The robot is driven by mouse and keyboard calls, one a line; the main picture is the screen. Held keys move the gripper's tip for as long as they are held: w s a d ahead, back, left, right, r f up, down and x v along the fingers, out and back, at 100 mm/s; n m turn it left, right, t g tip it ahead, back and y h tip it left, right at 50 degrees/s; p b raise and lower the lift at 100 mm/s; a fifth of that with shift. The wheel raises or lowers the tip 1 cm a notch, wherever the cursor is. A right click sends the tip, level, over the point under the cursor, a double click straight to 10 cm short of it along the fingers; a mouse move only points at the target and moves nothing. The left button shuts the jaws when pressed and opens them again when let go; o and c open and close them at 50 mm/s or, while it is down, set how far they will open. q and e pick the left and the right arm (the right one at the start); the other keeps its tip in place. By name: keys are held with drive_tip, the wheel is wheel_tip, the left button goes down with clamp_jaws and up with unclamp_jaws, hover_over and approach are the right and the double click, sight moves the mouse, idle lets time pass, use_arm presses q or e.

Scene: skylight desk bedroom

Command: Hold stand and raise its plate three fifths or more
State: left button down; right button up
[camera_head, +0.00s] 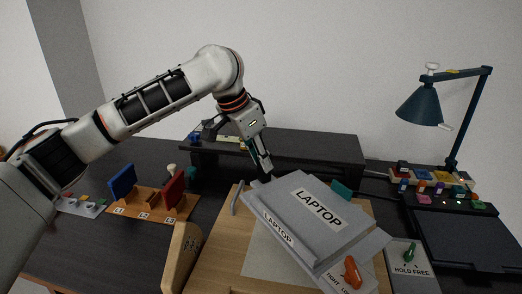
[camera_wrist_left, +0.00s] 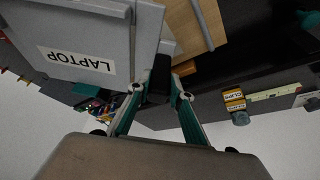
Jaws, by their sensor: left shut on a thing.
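The laptop stand's grey plate (camera_head: 318,214), with a LAPTOP label, sits on a wooden board on the desk; it also shows in the left wrist view (camera_wrist_left: 95,35). It looks tilted, but its exact height is unclear. An orange knob (camera_head: 352,271) is on the stand's front panel, marked TIGHT and partly readable. A green knob (camera_head: 410,253) is on a HOLD FREE panel to its right. My left gripper (camera_head: 263,176) reaches down at the plate's back left corner. Its fingers (camera_wrist_left: 159,88) are shut around a dark part at the plate's edge. My right gripper is out of view.
A blue lamp (camera_head: 422,107) stands at the right. A dark raised shelf (camera_head: 310,146) runs behind the stand. Blue and red upright pieces (camera_head: 123,182) stand on a wooden base at left. A rounded wooden piece (camera_head: 180,258) stands at the front left.

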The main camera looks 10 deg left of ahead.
sight(259, 183)
use_arm(q)
drive_tip(key=shift+f, duration=4.7)
drive_tip(key=shift+r, duration=0.1)
